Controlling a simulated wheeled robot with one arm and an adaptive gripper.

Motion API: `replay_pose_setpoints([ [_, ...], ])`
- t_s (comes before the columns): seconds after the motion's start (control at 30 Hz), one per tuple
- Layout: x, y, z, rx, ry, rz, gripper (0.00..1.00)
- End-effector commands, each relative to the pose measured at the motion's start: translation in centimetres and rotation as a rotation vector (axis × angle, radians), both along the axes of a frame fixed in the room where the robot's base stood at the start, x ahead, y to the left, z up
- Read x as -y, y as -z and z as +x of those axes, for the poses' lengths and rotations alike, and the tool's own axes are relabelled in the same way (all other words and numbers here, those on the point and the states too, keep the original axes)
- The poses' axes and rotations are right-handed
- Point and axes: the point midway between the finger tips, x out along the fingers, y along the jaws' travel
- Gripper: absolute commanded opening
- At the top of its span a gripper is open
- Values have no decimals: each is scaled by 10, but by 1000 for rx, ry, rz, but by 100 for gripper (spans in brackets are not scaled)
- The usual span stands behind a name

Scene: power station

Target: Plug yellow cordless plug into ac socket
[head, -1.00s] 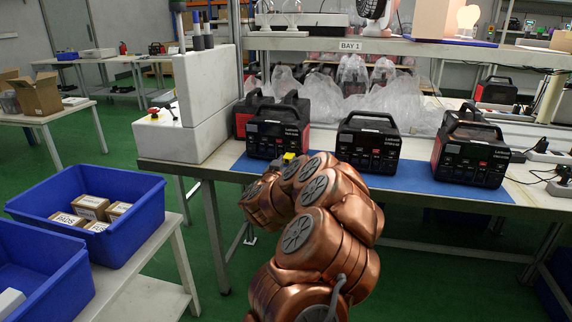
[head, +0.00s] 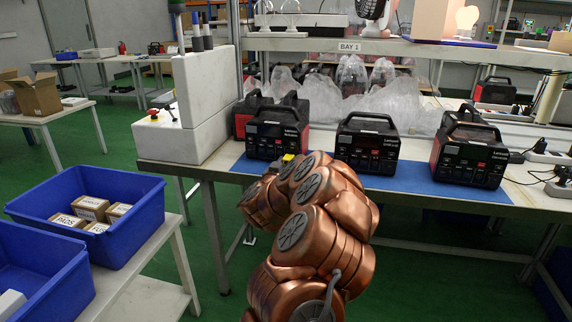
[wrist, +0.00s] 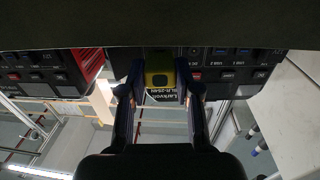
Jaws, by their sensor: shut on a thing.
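The yellow cordless plug (wrist: 159,77) is between the two fingers of my gripper (wrist: 161,90) in the wrist view, which appears upside down. Its yellow top also shows in the head view (head: 288,157), just past my arm. My gripper is shut on it, in front of the left black power station (head: 277,134). The station's front panel shows behind the plug in the wrist view (wrist: 215,72). The plug and my arm hide part of the panel. I cannot tell which socket faces the plug, or whether they touch.
More power stations stand on the bench to the right, a middle one (head: 368,143) and a right one (head: 470,155), on a blue mat (head: 408,178). A white block (head: 202,108) borders the left end. Blue bins (head: 135,222) sit on a low table at left.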

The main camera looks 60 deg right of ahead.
Motion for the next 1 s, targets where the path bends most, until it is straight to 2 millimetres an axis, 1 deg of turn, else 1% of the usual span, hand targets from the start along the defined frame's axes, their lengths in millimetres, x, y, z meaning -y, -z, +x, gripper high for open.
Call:
replay_pose_setpoints([
  [0.63,0,0,0,0,0,0,0],
  [1.0,8,-1,2,0,1,0,0],
])
